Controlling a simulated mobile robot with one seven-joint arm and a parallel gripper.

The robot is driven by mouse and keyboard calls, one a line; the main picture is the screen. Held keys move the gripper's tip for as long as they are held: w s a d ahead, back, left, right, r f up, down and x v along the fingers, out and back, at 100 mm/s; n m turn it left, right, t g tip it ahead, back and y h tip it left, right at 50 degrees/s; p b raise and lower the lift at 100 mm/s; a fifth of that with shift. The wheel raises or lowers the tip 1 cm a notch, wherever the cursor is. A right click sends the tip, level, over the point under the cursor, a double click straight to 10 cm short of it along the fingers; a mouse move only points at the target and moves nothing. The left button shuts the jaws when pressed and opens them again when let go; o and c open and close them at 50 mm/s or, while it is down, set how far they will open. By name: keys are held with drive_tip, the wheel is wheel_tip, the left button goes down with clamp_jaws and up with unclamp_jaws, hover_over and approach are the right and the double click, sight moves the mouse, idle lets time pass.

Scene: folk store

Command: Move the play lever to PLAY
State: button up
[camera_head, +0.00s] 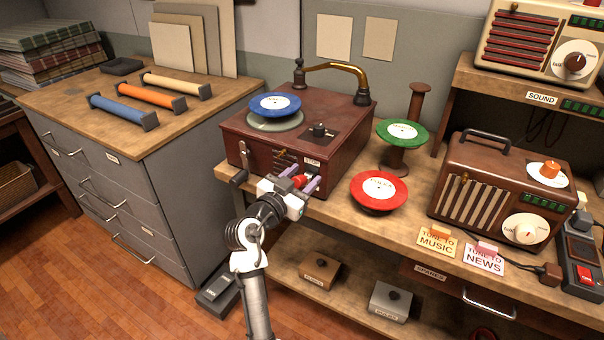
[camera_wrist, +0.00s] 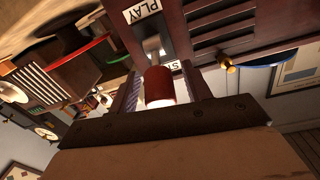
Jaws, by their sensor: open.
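The record player (camera_head: 262,157) is a dark red wooden box on the workbench, with a blue record (camera_head: 275,105) on top. Its play lever has a red knob (camera_head: 300,181) at the box's front; the knob also shows in the wrist view (camera_wrist: 158,86). The knob lies nearer the "ST" label. My gripper (camera_head: 301,187) is open, its fingers on either side of the knob; contact cannot be told.
A brass-coloured peg (camera_wrist: 229,68) sticks out of the player's front beside the lever. A crank (camera_head: 240,177) is at its left corner. A green record (camera_head: 402,133) on a spindle stand, a red record (camera_head: 379,190) and a brown radio (camera_head: 500,190) stand to the right.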

clamp_jaws()
idle(0.4)
